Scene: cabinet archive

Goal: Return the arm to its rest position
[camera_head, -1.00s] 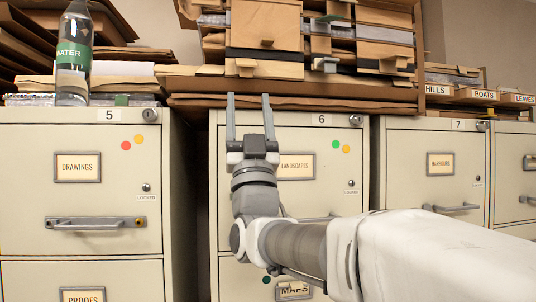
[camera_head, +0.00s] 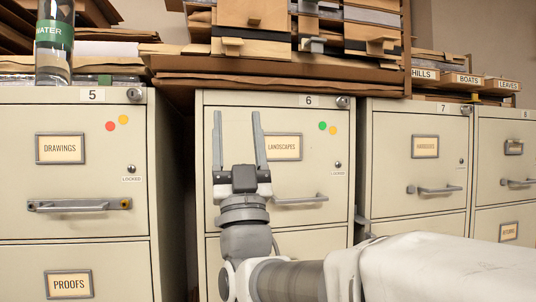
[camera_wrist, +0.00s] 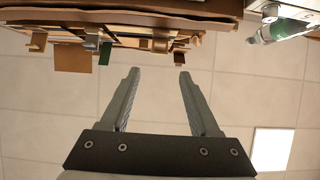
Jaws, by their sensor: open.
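My gripper (camera_head: 238,142) is in front of cabinet 6 (camera_head: 212,118) in the head view, its two grey fingers pointing up. The fingers stand apart with nothing between them. They overlap the cabinet's upper drawer, left of the "LANDSCAPES" label (camera_head: 284,147). My gripper also shows in the wrist view (camera_wrist: 157,78), open and empty, with ceiling tiles behind it. My arm reaches in from the lower right and hides part of the lower drawers.
Cabinet 5 (camera_head: 75,121) is at left and cabinet 7 (camera_head: 425,118) at right, with their visible drawers shut. A water bottle (camera_head: 54,50) and a wooden rack of folders (camera_head: 270,42) stand on top. Drawer handles (camera_head: 300,200) stick out. A dark gap separates cabinets 5 and 6.

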